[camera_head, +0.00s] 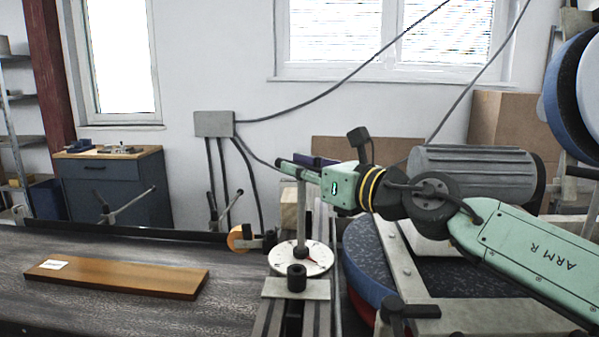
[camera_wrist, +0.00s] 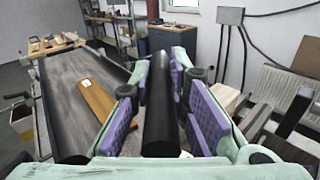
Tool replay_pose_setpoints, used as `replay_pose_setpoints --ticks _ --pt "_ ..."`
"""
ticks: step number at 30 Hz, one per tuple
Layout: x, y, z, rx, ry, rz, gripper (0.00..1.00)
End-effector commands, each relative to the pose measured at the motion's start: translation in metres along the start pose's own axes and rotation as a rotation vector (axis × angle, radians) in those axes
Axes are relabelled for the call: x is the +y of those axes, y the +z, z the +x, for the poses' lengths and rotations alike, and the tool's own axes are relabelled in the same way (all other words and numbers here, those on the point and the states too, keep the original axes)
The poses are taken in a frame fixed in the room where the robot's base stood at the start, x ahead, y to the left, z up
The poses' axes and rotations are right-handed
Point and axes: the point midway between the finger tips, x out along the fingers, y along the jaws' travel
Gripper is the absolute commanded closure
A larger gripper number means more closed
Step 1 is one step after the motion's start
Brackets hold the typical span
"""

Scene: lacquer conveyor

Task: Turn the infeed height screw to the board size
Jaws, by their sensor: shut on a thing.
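My gripper (camera_head: 298,167) reaches in from the right, level, above the infeed height screw. In the wrist view its purple-padded fingers are shut on a black cylindrical handle (camera_wrist: 160,115). In the head view the fingers cover most of that handle. A grey upright post (camera_head: 301,212) stands below the fingers, over a white round dial (camera_head: 318,262) with a small red mark. The dial's figures are too small to read. A brown board (camera_head: 130,278) with a white label lies flat on the conveyor belt, left of the dial; it also shows in the wrist view (camera_wrist: 97,99).
The dark conveyor belt (camera_head: 60,305) fills the lower left. An orange roller (camera_head: 239,238) sits by the dial. Blue drums (camera_head: 367,265) and a black knob (camera_head: 395,305) crowd the right. A blue cabinet (camera_head: 110,185) and a grey wall box (camera_head: 214,124) are behind.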

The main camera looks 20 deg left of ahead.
Motion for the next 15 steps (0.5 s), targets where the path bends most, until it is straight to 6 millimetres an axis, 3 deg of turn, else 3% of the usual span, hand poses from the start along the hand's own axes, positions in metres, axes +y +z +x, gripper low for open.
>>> replay_pose_setpoints --ticks 10,15 --pt "-0.0033 0.0045 -0.0009 -0.01 -0.008 -0.001 0.64" --pt "-0.0045 0.005 -0.0013 -0.011 -0.01 -0.001 0.64"
